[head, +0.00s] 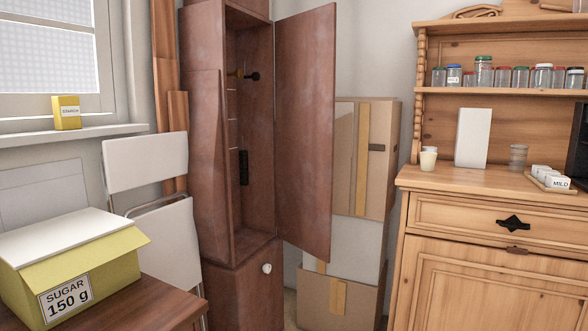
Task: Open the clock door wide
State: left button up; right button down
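The tall reddish-brown clock case (204,110) stands in the middle of the head view against the back wall. Its door (304,130) is swung out to the right on the right-hand side of the case, and the dark inside shows. A brass-coloured and black fitting (243,75) sits high inside. A dark upright piece (244,167) is lower down inside. A white round knob (267,268) is on the lower section below the opening. Neither of my grippers shows in the view.
Stacked cardboard boxes (380,165) stand behind the door to the right. A wooden dresser (480,185) with jars is at the far right. White folding chairs (147,165) and a table (160,300) with a yellow sugar box (112,270) are at the left.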

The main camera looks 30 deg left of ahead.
aim_at(305, 65)
jog(key=k, duration=0.65)
jog(key=u, duration=0.6)
jog(key=i, duration=1.05)
